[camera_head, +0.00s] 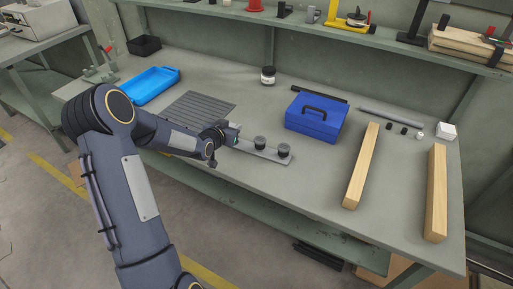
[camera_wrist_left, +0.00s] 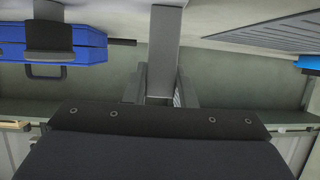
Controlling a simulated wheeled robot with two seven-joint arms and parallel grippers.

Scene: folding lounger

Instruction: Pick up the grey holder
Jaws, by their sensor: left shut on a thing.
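The grey holder (camera_head: 262,153) is a long flat grey strip at the front middle of the workbench, with two dark round pieces standing on it. My left gripper (camera_head: 232,139) is at the holder's left end and shut on it. In the left wrist view a grey bar of the holder (camera_wrist_left: 166,50) runs up between the two fingers (camera_wrist_left: 161,88). Whether the holder touches the bench or is slightly raised I cannot tell. My right gripper is not in view.
A blue toolbox (camera_head: 314,118) stands behind the holder to the right. A grey ribbed mat (camera_head: 200,108) and a blue tray (camera_head: 150,86) lie to the left. Two wooden bars (camera_head: 361,165) lie to the right. A small jar (camera_head: 268,76) stands farther back.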

